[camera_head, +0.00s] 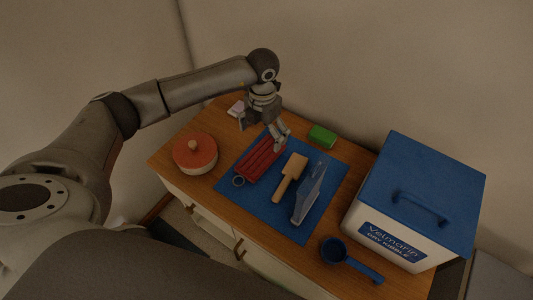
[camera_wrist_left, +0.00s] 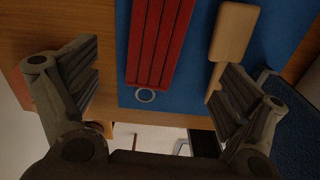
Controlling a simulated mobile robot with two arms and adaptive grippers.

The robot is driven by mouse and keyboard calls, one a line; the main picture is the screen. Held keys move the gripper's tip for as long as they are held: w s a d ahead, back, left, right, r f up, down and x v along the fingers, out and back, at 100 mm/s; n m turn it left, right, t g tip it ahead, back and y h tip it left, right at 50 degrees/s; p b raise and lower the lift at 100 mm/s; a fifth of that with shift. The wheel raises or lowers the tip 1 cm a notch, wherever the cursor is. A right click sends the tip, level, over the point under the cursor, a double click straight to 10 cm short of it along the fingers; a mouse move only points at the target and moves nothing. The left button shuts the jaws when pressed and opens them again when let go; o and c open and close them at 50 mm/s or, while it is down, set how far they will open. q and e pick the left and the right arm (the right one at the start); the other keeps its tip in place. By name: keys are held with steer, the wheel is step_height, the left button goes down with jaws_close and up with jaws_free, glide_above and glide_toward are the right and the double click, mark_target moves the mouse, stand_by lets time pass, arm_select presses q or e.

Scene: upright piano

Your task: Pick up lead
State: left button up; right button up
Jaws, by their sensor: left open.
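The lead is a red folded strap bundle (camera_head: 261,160) with a metal ring (camera_head: 238,181) at its near end. It lies on a blue mat (camera_head: 317,212) on the wooden cabinet top. My left gripper (camera_head: 264,130) hangs over the far end of the lead in the head view. In the left wrist view the open fingers of my left gripper (camera_wrist_left: 155,78) stand apart on either side of the red straps (camera_wrist_left: 160,42) and ring (camera_wrist_left: 145,96), with nothing between them gripped. The far end of the lead is partly hidden by the gripper in the head view.
A wooden brush (camera_head: 291,175) and a blue-grey upright item (camera_head: 310,190) lie right of the lead. A red-lidded pot (camera_head: 195,152) stands left. A green block (camera_head: 322,136), blue scoop (camera_head: 350,261) and large kibble bin (camera_head: 415,200) stand around the mat.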

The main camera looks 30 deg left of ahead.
mark_target(262, 154)
arm_select(q)
steer(key=f, duration=0.1)
steer(key=s+f, duration=0.1)
steer(key=f, duration=0.1)
steer(key=shift+f, duration=0.6)
steer(key=shift+w+f, duration=0.15)
steer(key=shift+f, duration=0.15)
steer(key=f, duration=0.3)
steer(key=f+p, duration=0.1)
steer(key=f, duration=0.1)
steer(key=shift+w+a, duration=0.15)
steer(key=shift+a, duration=0.15)
arm_select(e)
steer(key=shift+s+a+r, duration=0.15)
steer(key=shift+s+r, duration=0.35)
arm_select(q)
steer(key=shift+c, duration=0.4)
steer(key=c, duration=1.1)
arm_select(e)
steer(key=shift+s, duration=0.15)
arm_select(q)
steer(key=shift+r, duration=0.1)
arm_select(e)
steer(key=shift+d, duration=0.2)
